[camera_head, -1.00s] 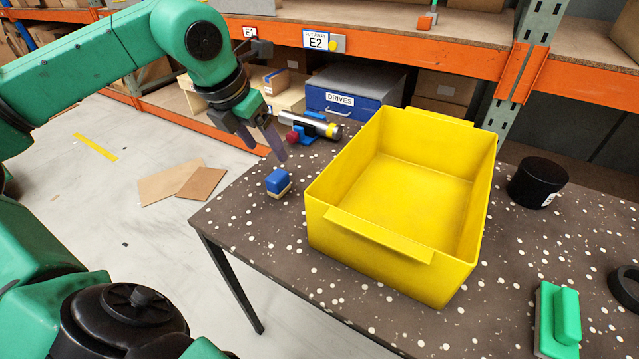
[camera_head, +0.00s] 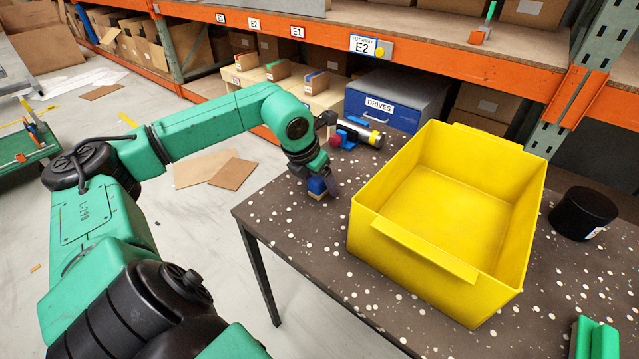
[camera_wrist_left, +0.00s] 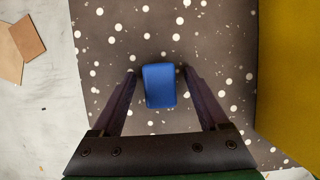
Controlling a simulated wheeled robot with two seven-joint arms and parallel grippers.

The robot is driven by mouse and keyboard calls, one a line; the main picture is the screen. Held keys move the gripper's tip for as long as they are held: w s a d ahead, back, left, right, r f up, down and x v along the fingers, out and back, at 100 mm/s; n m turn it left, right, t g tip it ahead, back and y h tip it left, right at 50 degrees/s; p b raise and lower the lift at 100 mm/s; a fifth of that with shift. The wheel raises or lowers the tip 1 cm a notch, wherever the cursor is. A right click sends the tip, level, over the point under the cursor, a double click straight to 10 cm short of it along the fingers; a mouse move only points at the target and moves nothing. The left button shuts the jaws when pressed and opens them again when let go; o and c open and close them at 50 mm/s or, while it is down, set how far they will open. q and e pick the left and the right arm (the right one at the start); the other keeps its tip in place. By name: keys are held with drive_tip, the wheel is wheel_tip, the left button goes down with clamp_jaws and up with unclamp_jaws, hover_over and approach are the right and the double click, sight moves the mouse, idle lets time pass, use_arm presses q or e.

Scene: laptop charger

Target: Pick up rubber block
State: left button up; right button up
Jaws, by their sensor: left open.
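The rubber block, small and blue on top with a pale lower part in the earlier view, stands on the speckled table (camera_head: 290,218) near its left edge. In the head view the block (camera_head: 316,186) is partly hidden by my left gripper (camera_head: 320,188). In the left wrist view the block (camera_wrist_left: 160,88) lies between the two fingers of my left gripper (camera_wrist_left: 159,74), one finger on each side. My right gripper is not in view.
A large empty yellow bin (camera_head: 440,215) stands to the right of the block. A flashlight-like tool (camera_head: 360,134) and a blue DRIVES box (camera_head: 385,100) are behind. A black round container (camera_head: 582,213) and a green block (camera_head: 597,340) are at the right.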

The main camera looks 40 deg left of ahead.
use_arm(q)
clamp_jaws()
drive_tip(key=shift+r, duration=0.1)
drive_tip(key=shift+r, duration=0.25)
wheel_tip(320, 180, up, 19)
drive_tip(key=p, duration=0.8)
drive_tip(key=shift+r, duration=0.2)
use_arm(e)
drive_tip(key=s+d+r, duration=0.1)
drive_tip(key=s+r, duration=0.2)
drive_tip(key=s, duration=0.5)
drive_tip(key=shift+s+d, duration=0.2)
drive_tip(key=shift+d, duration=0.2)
